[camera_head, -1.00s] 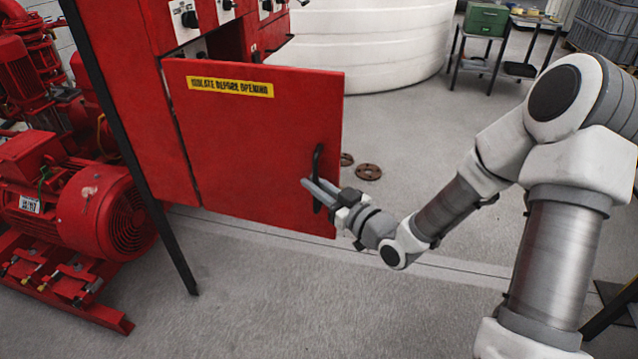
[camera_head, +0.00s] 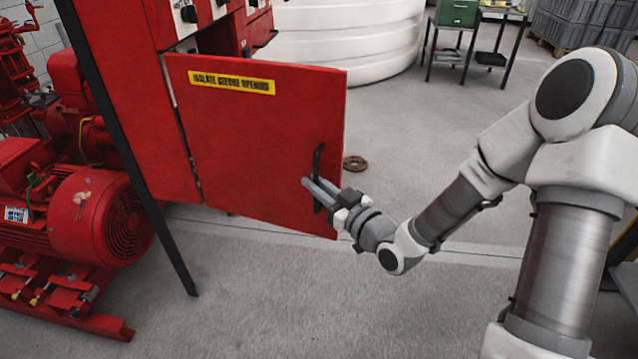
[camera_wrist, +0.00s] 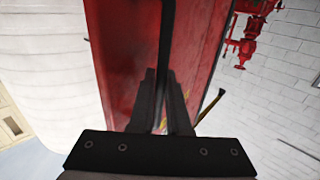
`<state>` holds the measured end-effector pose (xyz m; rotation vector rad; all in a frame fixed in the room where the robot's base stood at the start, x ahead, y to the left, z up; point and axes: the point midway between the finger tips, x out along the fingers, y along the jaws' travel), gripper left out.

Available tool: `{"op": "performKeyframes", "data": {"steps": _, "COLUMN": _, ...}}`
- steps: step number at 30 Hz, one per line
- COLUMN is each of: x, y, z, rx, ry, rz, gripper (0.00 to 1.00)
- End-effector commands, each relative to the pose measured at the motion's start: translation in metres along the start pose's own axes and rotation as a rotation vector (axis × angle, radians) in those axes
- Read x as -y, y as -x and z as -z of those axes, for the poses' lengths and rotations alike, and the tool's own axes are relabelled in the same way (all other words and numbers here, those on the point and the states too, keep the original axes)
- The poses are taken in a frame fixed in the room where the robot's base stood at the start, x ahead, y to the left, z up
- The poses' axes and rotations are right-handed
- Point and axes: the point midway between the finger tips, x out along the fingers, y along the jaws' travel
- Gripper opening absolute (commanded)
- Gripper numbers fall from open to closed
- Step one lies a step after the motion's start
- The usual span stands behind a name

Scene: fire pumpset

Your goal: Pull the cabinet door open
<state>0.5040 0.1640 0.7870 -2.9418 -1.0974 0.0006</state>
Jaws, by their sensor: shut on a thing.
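The red cabinet door (camera_head: 250,140) bears a yellow warning label (camera_head: 231,83). It stands swung open from the red cabinet (camera_head: 120,90), with its left edge at the cabinet and a gap above it. A black upright bar handle (camera_head: 318,160) sits near the door's right edge. My gripper (camera_head: 320,190) is shut on the handle at its lower part. In the wrist view my gripper's dark fingers (camera_wrist: 170,100) close around the black handle (camera_wrist: 167,40), with the red door face (camera_wrist: 125,60) behind. The contact itself is partly hidden by the fingers.
A red motor and pump (camera_head: 90,215) stand on the floor at left, beside a black cabinet leg (camera_head: 165,240). A white tank (camera_head: 350,40) is behind the door. A rusty flange (camera_head: 355,163) lies on the floor. Grey floor is clear in front.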

Motion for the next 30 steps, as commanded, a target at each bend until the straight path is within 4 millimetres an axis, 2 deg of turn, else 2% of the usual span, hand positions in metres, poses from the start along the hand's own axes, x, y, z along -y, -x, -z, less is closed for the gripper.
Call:
{"op": "performKeyframes", "data": {"steps": 24, "x": 0.0039, "y": -0.0013, "z": 0.0001, "rx": 0.0, "ry": 0.001, "rz": 0.0, "gripper": 0.0}}
{"op": "performKeyframes", "data": {"steps": 25, "x": 0.0039, "y": -0.0013, "z": 0.0, "rx": 0.0, "ry": 0.001, "rz": 0.0, "gripper": 0.18}}
{"op": "performKeyframes", "data": {"steps": 29, "x": 0.0039, "y": -0.0013, "z": 0.0, "rx": 0.0, "ry": 0.001, "rz": 0.0, "gripper": 0.42}}
{"op": "performKeyframes", "data": {"steps": 30, "x": 0.0038, "y": -0.0013, "z": 0.0, "rx": 0.0, "ry": 0.001, "rz": 0.0, "gripper": 0.45}}
